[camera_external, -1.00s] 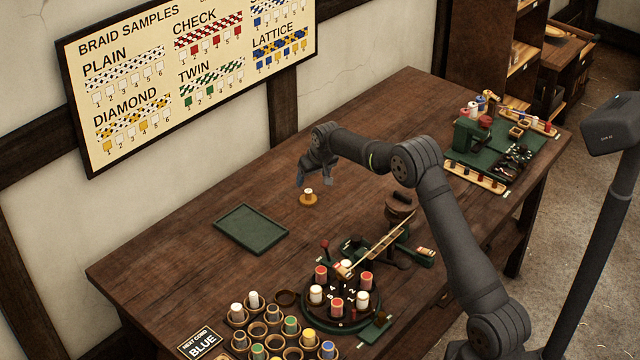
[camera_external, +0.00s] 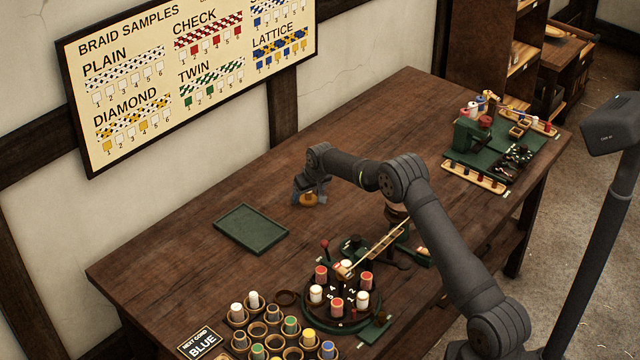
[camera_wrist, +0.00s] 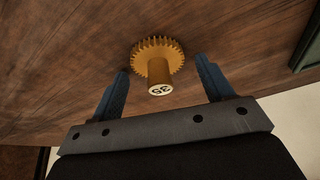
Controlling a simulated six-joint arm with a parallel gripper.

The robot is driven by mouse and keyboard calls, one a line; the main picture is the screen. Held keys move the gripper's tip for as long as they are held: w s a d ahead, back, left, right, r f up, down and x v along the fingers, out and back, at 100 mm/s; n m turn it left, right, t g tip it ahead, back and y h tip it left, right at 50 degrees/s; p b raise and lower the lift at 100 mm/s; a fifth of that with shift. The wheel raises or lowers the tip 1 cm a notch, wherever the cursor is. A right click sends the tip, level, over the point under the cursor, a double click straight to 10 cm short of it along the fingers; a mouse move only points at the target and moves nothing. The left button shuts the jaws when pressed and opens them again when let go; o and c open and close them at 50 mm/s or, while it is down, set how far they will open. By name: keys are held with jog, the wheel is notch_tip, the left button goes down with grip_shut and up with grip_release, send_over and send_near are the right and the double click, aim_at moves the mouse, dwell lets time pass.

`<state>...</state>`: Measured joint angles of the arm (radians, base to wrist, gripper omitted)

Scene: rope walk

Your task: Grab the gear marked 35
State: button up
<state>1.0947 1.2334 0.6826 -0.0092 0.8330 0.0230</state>
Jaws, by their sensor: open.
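A brass-coloured gear (camera_wrist: 158,52) with a round hub lies on the wooden table. Its hub end carries a pale label (camera_wrist: 160,89) with dark digits seen upside down; they start with a 3, and the second digit is hard to read. My gripper (camera_wrist: 161,68) is open, with one blue-grey finger on each side of the hub and clear gaps to both. In the external view the gear (camera_external: 309,199) is partly hidden by my gripper (camera_external: 308,201), which is low over the table around it.
A green tray (camera_external: 250,229) lies to the left of the gear. A round braiding stand (camera_external: 341,300) with bobbins and a long wooden arm (camera_external: 378,246) stand towards the front. A green mat (camera_external: 492,151) with small parts lies at the far right. The table behind the gear is clear.

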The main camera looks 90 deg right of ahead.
jog(key=c, duration=1.2)
jog(key=shift+r, duration=0.1)
